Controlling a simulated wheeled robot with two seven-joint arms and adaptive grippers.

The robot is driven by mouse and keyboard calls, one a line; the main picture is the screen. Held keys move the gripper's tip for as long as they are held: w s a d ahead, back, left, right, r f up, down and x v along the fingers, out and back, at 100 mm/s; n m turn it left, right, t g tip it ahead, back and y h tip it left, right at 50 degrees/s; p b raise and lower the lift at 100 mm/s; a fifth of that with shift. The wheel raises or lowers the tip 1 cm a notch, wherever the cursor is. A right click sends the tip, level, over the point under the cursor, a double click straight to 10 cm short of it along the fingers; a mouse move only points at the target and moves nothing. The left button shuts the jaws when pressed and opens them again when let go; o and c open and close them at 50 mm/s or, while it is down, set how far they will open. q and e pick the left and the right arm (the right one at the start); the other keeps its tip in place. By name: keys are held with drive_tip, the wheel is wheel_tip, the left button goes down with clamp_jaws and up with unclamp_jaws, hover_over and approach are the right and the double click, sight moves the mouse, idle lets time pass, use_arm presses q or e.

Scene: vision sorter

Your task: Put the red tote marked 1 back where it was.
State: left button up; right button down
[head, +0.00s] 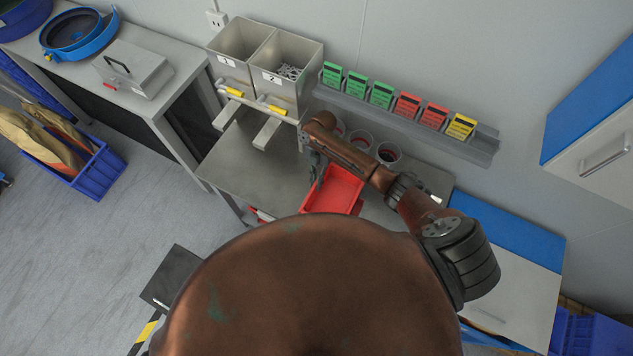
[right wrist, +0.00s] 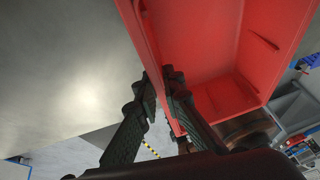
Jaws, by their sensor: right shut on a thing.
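The red tote (head: 336,190) is an open tray, empty as far as I see, at the front part of the grey metal table (head: 245,165). My right gripper (head: 317,168) is shut on its left wall. In the right wrist view the tote (right wrist: 205,40) fills the upper right, and the fingers (right wrist: 163,92) pinch the wall's edge. The number mark on the tote does not show. I cannot tell whether it rests on the table or hangs just above. My body hides the area in front of it. My left gripper is not in view.
Two grey hoppers marked 1 (head: 238,42) and 2 (head: 287,65) stand at the table's back left; hopper 2 holds metal parts. Round cups (head: 389,153) stand behind my right arm. A wall rail (head: 400,118) carries green, red and yellow cards. The table's left part is clear.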

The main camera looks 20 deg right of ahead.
drive_tip(key=shift+f, duration=0.15)
drive_tip(key=c, duration=2.1)
unclamp_jaws()
drive_tip(key=shift+w, duration=0.1)
drive_tip(key=shift+b+v, duration=0.7)
drive_tip(key=shift+v, duration=3.15)
